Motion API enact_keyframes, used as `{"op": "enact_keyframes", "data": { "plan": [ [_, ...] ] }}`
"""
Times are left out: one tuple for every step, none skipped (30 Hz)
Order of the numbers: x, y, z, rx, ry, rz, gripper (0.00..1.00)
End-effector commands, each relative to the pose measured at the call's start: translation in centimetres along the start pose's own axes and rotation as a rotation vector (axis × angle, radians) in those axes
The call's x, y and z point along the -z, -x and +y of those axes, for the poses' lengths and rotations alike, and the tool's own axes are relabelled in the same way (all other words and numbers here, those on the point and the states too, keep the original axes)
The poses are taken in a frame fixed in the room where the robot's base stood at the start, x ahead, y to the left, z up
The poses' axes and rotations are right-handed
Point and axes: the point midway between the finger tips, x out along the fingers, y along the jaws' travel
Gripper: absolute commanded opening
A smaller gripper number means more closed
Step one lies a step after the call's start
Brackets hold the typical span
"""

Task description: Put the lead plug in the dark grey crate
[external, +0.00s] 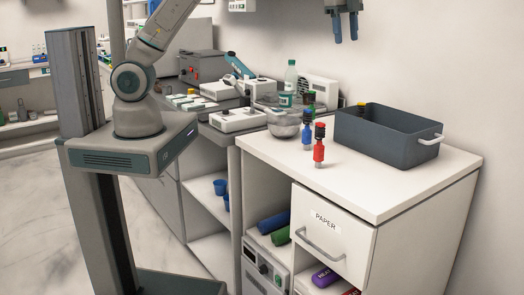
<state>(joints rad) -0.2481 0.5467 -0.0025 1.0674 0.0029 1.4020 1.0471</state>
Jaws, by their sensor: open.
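The dark grey crate (375,133) stands on the right of the white cabinet top and has a pale handle on its right end. A red plug-like piece with a dark top (319,152) stands upright left of the crate. A similar blue piece (307,132) stands just behind it. I cannot tell for sure which of them is the lead plug. My gripper (346,36) shows at the top edge, fingers pointing down, open and empty. It is well above the cabinet top, apart from the pieces and the crate. The crate's floor is mostly hidden by its front wall.
A small piece with a yellow part (361,106) shows at the crate's far left rim. Lab instruments (238,119) crowd the left counter. The cabinet top's front (368,187) is clear.

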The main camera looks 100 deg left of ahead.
Motion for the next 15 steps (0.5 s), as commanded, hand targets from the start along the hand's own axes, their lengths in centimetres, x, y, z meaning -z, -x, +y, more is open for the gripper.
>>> {"op": "enact_keyframes", "data": {
  "plan": [
    [-0.1,1.5,1.9,0.012,0.033,0.009,0.49],
    [-0.2,2.0,2.8,0.018,0.057,0.014,0.49],
    [-0.4,2.8,4.2,0.025,0.087,0.021,0.49],
    [-0.5,3.3,5.2,0.030,0.110,0.027,0.49],
    [-0.7,3.8,6.2,0.036,0.134,0.033,0.49],
    [-1.0,4.3,7.6,0.041,0.166,0.040,0.49],
    [-1.3,4.7,8.7,0.047,0.189,0.047,0.49],
    [-1.6,5.0,9.8,0.051,0.212,0.053,0.49],
    [-2.0,5.5,11.2,0.057,0.244,0.063,0.49],
    [-2.4,5.7,12.3,0.060,0.268,0.069,0.49],
    [-2.7,5.9,13.4,0.064,0.291,0.077,0.49],
    [-3.2,6.1,14.9,0.068,0.322,0.086,0.49],
    [-3.6,6.2,16.0,0.072,0.346,0.094,0.49],
    [-4.1,6.3,17.1,0.074,0.370,0.101,0.49],
    [-4.7,6.3,18.6,0.078,0.400,0.112,0.49]
  ]
}}
